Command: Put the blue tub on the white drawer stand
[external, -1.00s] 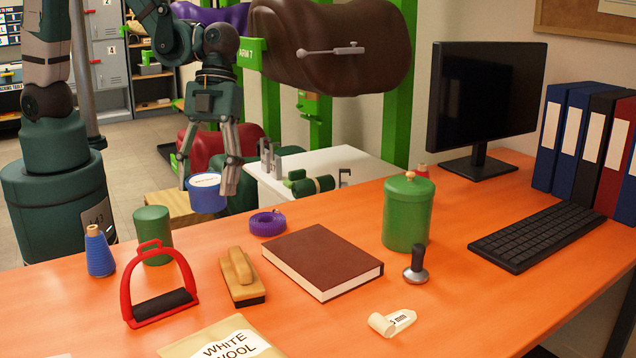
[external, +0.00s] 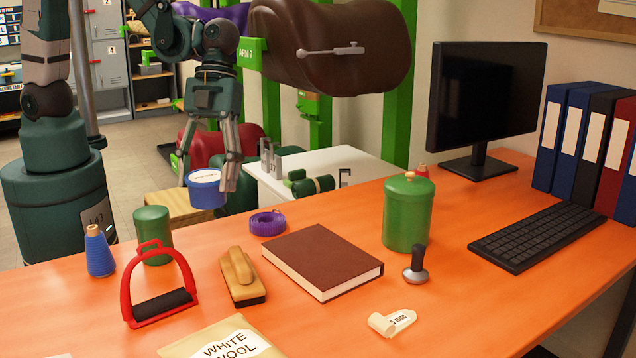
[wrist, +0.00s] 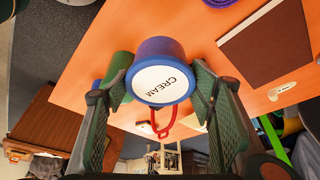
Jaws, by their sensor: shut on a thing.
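The blue tub (external: 207,193) has a white lid label, and in the wrist view the tub (wrist: 163,52) reads "CREAM". My gripper (external: 206,184) is shut on it, with one finger on each side, and holds it in the air beyond the far edge of the orange desk. In the wrist view the fingertips of my gripper (wrist: 160,78) press the tub's sides. The white drawer stand (external: 338,158) is to the right of the tub, behind the desk. A dark green cylinder (external: 311,186) and grey metal pieces (external: 270,158) are on its top.
On the orange desk (external: 340,325) are a green cylinder (external: 153,236), a red stirrup (external: 160,300), a purple roll (external: 267,223), a brown book (external: 322,260) and a green canister (external: 408,215). A wooden surface (external: 172,207) lies low behind the tub.

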